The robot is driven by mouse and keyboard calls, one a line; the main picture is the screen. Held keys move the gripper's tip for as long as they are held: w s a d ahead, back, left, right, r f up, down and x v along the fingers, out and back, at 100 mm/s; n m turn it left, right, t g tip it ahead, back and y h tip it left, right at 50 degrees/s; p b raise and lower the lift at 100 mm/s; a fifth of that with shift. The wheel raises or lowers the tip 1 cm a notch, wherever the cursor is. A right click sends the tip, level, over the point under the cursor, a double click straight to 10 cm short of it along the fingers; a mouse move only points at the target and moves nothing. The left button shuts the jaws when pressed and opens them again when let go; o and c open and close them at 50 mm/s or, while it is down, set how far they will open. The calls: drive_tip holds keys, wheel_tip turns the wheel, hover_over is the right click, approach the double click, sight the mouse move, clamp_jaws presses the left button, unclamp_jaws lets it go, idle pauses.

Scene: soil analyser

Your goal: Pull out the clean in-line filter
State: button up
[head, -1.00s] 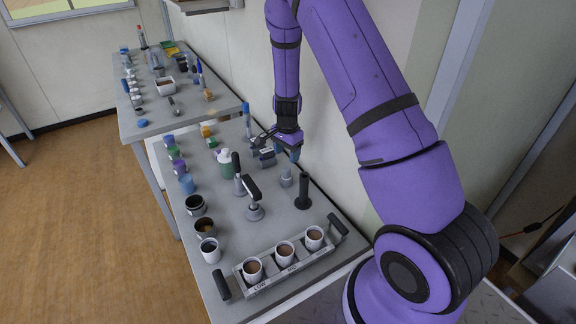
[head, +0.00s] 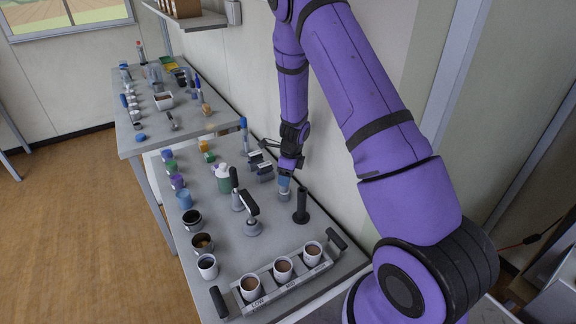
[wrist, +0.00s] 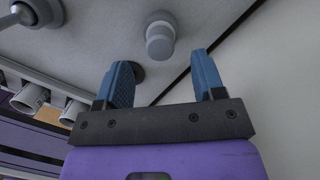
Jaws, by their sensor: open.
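A small grey cylindrical fitting (head: 284,195) stands upright on the bench near the wall; it looks like the in-line filter, but I cannot tell whether it is the clean one. In the wrist view the grey cylinder (wrist: 160,40) lies just beyond the fingertips, between their lines and nearer the middle. My gripper (head: 284,181) is directly above it, pointing down, with blue fingers. In the wrist view my gripper (wrist: 163,65) is open, with nothing between the fingers. The fingers partly cover the fitting's top in the head view.
A black post (head: 301,206) stands close to the right. A black-handled lever (head: 250,206) and a dark upright handle (head: 235,185) are to the left. A grey tray (head: 268,302) with three cups is at the front. Jars line the left edge; grey devices (head: 262,168) sit behind.

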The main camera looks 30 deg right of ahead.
drive_tip(key=shift+w+a+f, duration=0.15)
drive_tip(key=shift+f, duration=1.1)
drive_tip(key=shift+w+a+f, duration=0.15)
drive_tip(key=shift+f, duration=1.05)
drive_tip(key=c, duration=1.1)
drive_tip(key=shift+r, duration=0.65)
drive_tip(key=shift+r, duration=2.85)
